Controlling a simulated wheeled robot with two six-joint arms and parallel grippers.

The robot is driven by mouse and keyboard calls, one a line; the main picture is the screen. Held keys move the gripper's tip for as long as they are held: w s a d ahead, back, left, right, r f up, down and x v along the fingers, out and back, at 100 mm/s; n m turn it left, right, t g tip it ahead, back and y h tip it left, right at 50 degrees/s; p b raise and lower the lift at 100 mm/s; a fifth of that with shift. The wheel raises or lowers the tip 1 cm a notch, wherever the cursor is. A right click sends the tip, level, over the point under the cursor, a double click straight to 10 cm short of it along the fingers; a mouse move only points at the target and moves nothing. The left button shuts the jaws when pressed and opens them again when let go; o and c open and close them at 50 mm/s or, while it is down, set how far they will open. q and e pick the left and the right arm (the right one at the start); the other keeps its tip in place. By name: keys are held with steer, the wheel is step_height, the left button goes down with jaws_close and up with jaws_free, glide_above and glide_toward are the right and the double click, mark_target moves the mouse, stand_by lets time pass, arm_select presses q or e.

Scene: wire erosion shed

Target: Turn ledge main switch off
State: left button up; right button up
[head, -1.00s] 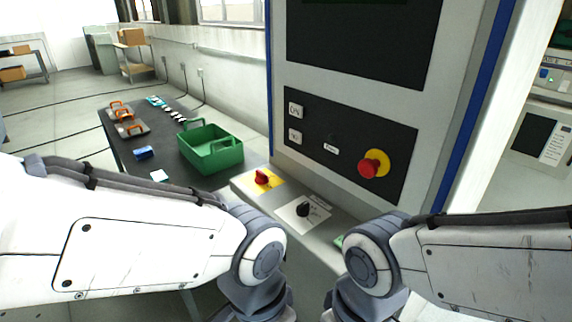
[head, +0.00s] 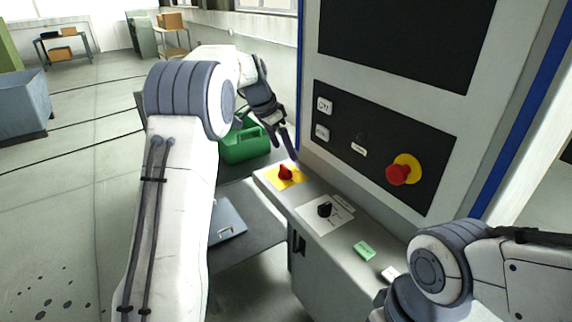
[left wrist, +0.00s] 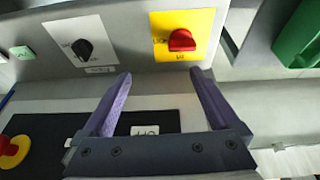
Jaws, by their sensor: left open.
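The main switch is a red rotary knob (head: 286,172) on a yellow plate (head: 297,181) on the ledge. It also shows in the left wrist view as a red knob (left wrist: 182,40) on its yellow plate (left wrist: 204,20), with small lettering too blurred to read surely. My left gripper (head: 284,146) is open and empty, its fingers just above and behind the knob in the head view. In the left wrist view the open left gripper (left wrist: 160,78) has its two purple fingertips short of the knob, which lies beyond them and is not touched. My right gripper is out of view.
A black knob on a white plate (head: 325,210) sits beside the main switch, with a green label (head: 365,250) further along the ledge (head: 345,232). The upright panel behind carries a red emergency button (head: 399,175).

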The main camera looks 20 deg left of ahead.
mark_target(284, 167)
arm_select(q)
steer(key=w+f, duration=0.1)
steer(key=f, duration=0.2)
steer(key=w+a+f+p, duration=0.1)
steer(key=w+f, duration=0.1)
steer(key=f, duration=0.1)
steer(key=w+f+p, duration=0.1)
steer(key=f, duration=0.3)
steer(key=shift+w+a, duration=0.2)
steer(key=shift+w, duration=0.1)
steer(key=c, duration=1.4)
